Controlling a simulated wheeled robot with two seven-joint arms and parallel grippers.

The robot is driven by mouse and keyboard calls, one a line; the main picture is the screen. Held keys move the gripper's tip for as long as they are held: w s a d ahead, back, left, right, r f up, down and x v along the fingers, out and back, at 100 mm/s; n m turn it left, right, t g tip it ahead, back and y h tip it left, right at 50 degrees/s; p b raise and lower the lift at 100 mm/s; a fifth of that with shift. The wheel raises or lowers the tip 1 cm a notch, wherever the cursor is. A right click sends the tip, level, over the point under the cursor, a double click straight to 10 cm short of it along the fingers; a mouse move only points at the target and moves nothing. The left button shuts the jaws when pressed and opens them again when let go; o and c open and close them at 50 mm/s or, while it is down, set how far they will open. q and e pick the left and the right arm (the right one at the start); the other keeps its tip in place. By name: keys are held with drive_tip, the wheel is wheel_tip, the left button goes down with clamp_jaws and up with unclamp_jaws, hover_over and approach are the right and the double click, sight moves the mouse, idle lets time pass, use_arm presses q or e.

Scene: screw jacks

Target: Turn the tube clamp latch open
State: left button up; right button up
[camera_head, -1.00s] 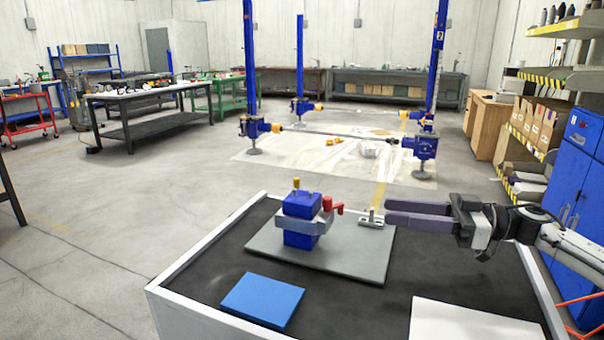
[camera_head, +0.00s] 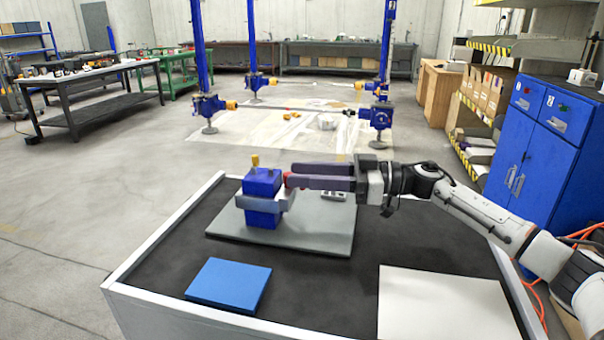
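The tube clamp (camera_head: 246,202) is a grey band around a blue block (camera_head: 262,186) with a yellow knob (camera_head: 255,160) on top. It stands on a grey plate (camera_head: 310,238) on the dark bench top. Its red latch (camera_head: 288,181) is at the clamp's right side, mostly hidden by my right gripper. My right gripper (camera_head: 288,176) reaches in from the right, with its long purple-grey fingers level and their tips at the latch. Whether the fingers are closed on the latch cannot be told. My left gripper is not in view.
A blue pad (camera_head: 229,284) lies front left and a white panel (camera_head: 445,303) front right. The bench has a raised white rim (camera_head: 165,236). Blue screw jacks (camera_head: 379,115) stand beyond.

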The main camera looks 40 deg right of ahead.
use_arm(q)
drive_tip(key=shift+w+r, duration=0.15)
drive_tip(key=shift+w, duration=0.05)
use_arm(e)
drive_tip(key=shift+w+a, duration=0.25)
drive_tip(key=shift+a, duration=0.05)
drive_tip(key=shift+c, duration=0.4)
clamp_jaws()
use_arm(q)
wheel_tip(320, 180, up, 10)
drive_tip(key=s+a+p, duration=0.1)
drive_tip(key=p, duration=1.3)
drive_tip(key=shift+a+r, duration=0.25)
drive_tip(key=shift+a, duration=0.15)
use_arm(e)
drive_tip(key=m+t+h, duration=0.1)
drive_tip(key=m+h, duration=0.1)
drive_tip(key=m+t+h, duration=0.2)
drive_tip(key=h, duration=0.1)
drive_tip(key=a+m+t+h, duration=0.1)
drive_tip(key=m+t+h, duration=0.1)
drive_tip(key=shift+s+a+h, duration=0.1)
drive_tip(key=shift+s+h, duration=0.3)
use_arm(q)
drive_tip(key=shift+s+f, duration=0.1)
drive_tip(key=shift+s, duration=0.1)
use_arm(e)
drive_tip(key=shift+o, duration=0.4)
unclamp_jaws()
